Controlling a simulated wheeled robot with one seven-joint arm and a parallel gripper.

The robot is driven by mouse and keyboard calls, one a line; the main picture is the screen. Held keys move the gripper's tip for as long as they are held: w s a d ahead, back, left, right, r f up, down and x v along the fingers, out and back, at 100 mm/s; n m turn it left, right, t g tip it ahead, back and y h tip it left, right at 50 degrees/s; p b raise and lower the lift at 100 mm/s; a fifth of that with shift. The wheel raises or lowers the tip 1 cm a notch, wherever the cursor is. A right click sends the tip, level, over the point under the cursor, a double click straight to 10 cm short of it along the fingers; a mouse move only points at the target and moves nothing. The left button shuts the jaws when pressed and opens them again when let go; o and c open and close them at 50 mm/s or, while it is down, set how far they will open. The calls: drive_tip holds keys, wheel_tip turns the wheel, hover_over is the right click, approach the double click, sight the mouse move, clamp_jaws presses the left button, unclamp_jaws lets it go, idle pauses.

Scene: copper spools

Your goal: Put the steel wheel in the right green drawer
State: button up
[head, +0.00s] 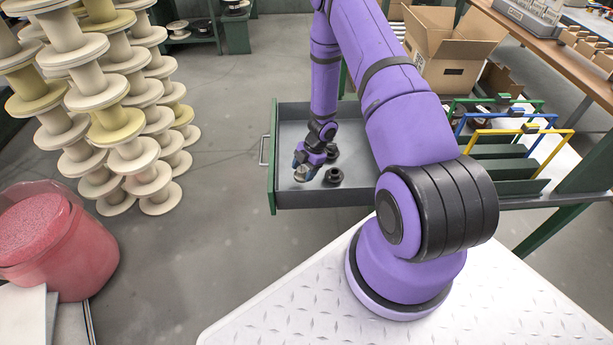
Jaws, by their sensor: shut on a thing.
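My gripper (301,174) is at the end of my purple arm, over the pulled-out green drawer (274,165). It is shut on a small grey metal wheel (301,173), seen partly between the fingers. The drawer has a grey inside and a handle (263,150) on its left front. A dark round part (334,176) lies on the drawer floor just right of my gripper, and another dark part (332,153) is behind it, partly hidden by the gripper. I cannot tell whether the held wheel touches the drawer floor.
Tall stacks of cream spools (110,100) stand at the left. A red tub (58,235) is at the lower left. An open cardboard box (450,50) and green, blue and yellow frames (515,135) are at the right. The floor left of the drawer is clear.

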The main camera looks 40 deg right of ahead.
drive_tip(key=shift+f, duration=2)
drive_tip(key=o, duration=1.2)
drive_tip(key=shift+f, duration=0.1)
drive_tip(key=v, duration=1.2)
drive_tip(key=shift+w+a+r, duration=0.1)
drive_tip(key=shift+r, duration=0.15)
